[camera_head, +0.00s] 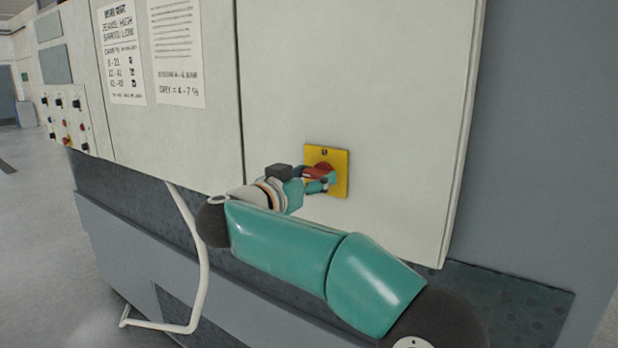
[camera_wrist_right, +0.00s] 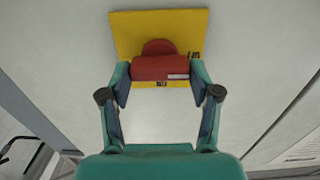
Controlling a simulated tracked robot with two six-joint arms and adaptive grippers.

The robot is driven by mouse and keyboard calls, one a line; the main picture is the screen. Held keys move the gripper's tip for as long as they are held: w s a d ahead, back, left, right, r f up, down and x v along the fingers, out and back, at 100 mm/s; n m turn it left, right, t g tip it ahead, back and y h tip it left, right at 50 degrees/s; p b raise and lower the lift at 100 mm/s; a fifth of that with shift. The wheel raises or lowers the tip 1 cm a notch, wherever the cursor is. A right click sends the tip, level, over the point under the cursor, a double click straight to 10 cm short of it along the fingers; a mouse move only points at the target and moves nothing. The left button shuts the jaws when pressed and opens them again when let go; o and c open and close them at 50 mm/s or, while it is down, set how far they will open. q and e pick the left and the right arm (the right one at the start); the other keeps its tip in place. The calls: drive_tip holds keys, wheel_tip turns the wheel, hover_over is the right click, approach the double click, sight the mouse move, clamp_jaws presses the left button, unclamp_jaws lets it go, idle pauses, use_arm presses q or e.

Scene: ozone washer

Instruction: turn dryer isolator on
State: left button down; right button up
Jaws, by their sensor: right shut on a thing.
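The dryer isolator is a red rotary handle (camera_head: 318,171) on a yellow square plate (camera_head: 340,157), fixed to the pale cabinet door. In the right wrist view the red handle (camera_wrist_right: 160,67) lies across the picture in front of the yellow plate (camera_wrist_right: 190,22). My right gripper (camera_head: 322,180) is at the switch, and its two fingers (camera_wrist_right: 160,82) are against the two ends of the handle. It is shut on the handle. The gripper partly hides the handle and the plate's lower left in the head view. My left gripper is not in view.
The cabinet door (camera_head: 400,90) is flat and clear around the switch. Paper notices (camera_head: 122,50) and a button panel (camera_head: 68,118) are to the left. A white bent rail (camera_head: 205,270) stands out below, left of my arm.

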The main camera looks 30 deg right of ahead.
drive_tip(key=shift+d, duration=0.2)
drive_tip(key=shift+s+r, duration=0.1)
drive_tip(key=shift+d+m, duration=0.1)
drive_tip(key=shift+m, duration=0.4)
drive_tip(key=m+b, duration=0.2)
drive_tip(key=m, duration=0.3)
drive_tip(key=shift+s+d+m, duration=0.1)
drive_tip(key=shift+m, duration=0.3)
drive_tip(key=m+b, duration=0.1)
drive_tip(key=m, duration=0.2)
drive_tip(key=m+b, duration=0.1)
drive_tip(key=m, duration=0.2)
drive_tip(key=shift+s+f+b, duration=0.1)
drive_tip(key=shift+f+b, duration=0.1)
drive_tip(key=shift+b, duration=0.15)
drive_tip(key=m+b, duration=0.2)
drive_tip(key=m, duration=0.3)
